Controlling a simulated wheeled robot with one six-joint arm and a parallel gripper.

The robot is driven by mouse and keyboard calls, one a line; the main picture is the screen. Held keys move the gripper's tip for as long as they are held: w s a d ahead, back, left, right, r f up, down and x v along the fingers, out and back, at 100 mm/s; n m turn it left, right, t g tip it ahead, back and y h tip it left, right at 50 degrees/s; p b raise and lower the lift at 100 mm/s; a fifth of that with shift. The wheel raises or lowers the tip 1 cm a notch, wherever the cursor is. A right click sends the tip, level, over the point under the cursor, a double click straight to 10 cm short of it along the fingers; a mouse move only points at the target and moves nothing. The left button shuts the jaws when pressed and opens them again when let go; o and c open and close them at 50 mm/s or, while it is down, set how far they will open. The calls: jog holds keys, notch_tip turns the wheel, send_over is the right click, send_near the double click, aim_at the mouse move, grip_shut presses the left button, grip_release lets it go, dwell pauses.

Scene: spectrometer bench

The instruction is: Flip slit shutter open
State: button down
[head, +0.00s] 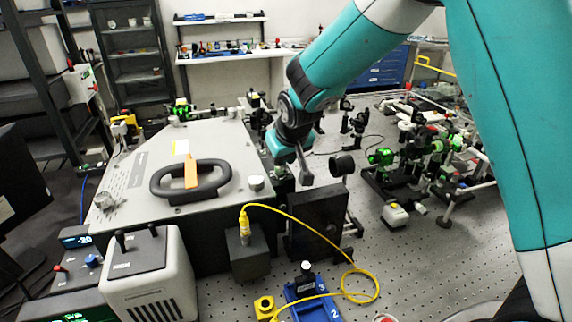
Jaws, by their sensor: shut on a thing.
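The spectrometer is a large grey box (150,165) at centre left in the head view, with a black carry handle (190,181) and an orange tag on its lid. I cannot tell how the shutter is set.
A yellow cable (310,225) loops from a dark block (247,255) towards a blue holder (306,290). Green-marked optics (430,150) crowd the perforated bench at right.

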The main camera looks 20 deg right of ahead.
dwell(0.4)
jog(key=c, duration=1.1)
grip_release()
jog(key=shift+c, duration=0.2)
